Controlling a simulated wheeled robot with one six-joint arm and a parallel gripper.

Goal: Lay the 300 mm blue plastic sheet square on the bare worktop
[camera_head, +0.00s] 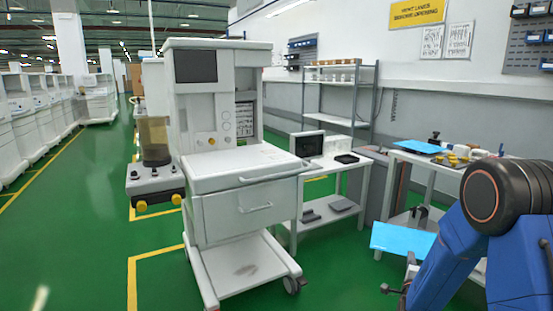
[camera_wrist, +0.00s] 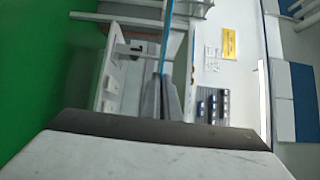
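The blue plastic sheet (camera_head: 403,240) is held out in front of the arm at lower right in the head view, off to the right of the white anaesthesia cart. In the wrist view the sheet (camera_wrist: 167,38) shows edge-on as a thin blue strip between the fingers. My gripper (camera_wrist: 165,85) is shut on it; in the head view the fingers are mostly hidden behind the sheet and my blue arm. The cart's white worktop (camera_head: 240,165) looks bare, with a handle along its front edge.
A white table (camera_head: 375,164) with a monitor (camera_head: 308,145) stands behind the cart. A workbench (camera_head: 398,158) at right carries another blue flat piece (camera_head: 425,146) and several small yellow parts. Green floor is free in front.

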